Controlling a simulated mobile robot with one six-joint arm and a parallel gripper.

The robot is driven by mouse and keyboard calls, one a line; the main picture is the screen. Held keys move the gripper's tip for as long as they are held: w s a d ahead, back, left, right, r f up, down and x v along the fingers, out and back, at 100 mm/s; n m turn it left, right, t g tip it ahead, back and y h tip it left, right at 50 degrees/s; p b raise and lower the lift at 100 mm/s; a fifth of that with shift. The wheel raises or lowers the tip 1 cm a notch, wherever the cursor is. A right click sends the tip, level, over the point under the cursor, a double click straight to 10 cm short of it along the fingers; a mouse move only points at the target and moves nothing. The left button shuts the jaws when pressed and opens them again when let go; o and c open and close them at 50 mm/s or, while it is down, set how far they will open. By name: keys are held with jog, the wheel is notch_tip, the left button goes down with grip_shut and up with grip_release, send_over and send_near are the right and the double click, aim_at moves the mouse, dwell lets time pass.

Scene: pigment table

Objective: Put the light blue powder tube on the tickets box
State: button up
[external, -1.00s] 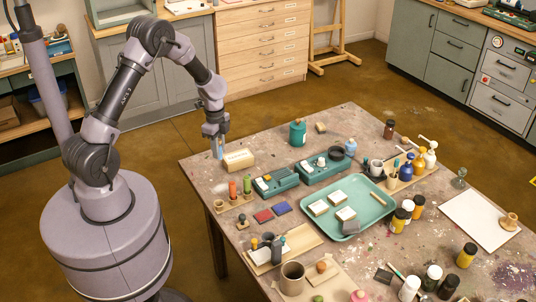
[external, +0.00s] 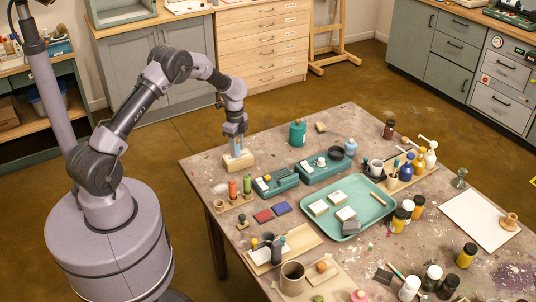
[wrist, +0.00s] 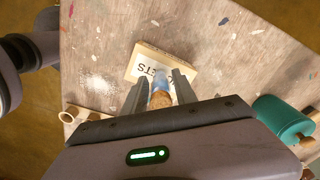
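The tickets box (external: 247,163) is a small pale wooden block lying at the table's left back corner. In the wrist view its lettered top (wrist: 146,64) shows just beyond the fingertips, with part of the word upside down. My gripper (external: 236,152) points straight down over the box. In the wrist view my gripper (wrist: 160,82) is shut on the light blue powder tube (wrist: 158,80), whose brown cork end faces the camera. The tube stands roughly upright over the box. I cannot tell whether its bottom touches the box, as the fingers hide much of it.
A teal jar (external: 298,133) stands right of the box. Green and orange tubes stand in a wooden rack (external: 236,203) in front. Teal cases (external: 277,182) lie to the right front. The table around the box is mostly bare.

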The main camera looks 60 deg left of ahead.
jog(key=shift+o, duration=0.4)
jog(key=shift+r, duration=0.15)
notch_tip(320, 180, up, 11)
jog(key=p, duration=0.3)
jog(key=shift+r+p, duration=0.2)
jog(key=shift+p, duration=0.2)
jog(key=shift+d+r, duration=0.15)
jog(key=shift+r, duration=0.5)
jog(key=s+d+r+n+t+y, duration=0.1)
jog(key=s+d+r+n, duration=0.1)
jog(key=s+d+r, duration=0.6)
jog(key=s+d+r+n+t+y, duration=0.15)
jog(key=s+d+r, duration=0.25)
jog(key=r, duration=0.8)
jog(key=s+d+n+t, duration=0.2)
jog(key=s+d, duration=0.1)
jog(key=s, duration=0.5)
jog(key=s+d+n+t, duration=0.1)
jog(key=s+d+n, duration=0.1)
jog(key=s, duration=0.6)
notch_tip(320, 180, down, 4)
jog(key=b, duration=0.4)
jog(key=shift+s+r+m+h, duration=0.15)
jog(key=shift+r+m+h, duration=0.05)
jog(key=shift+m+h, duration=0.05)
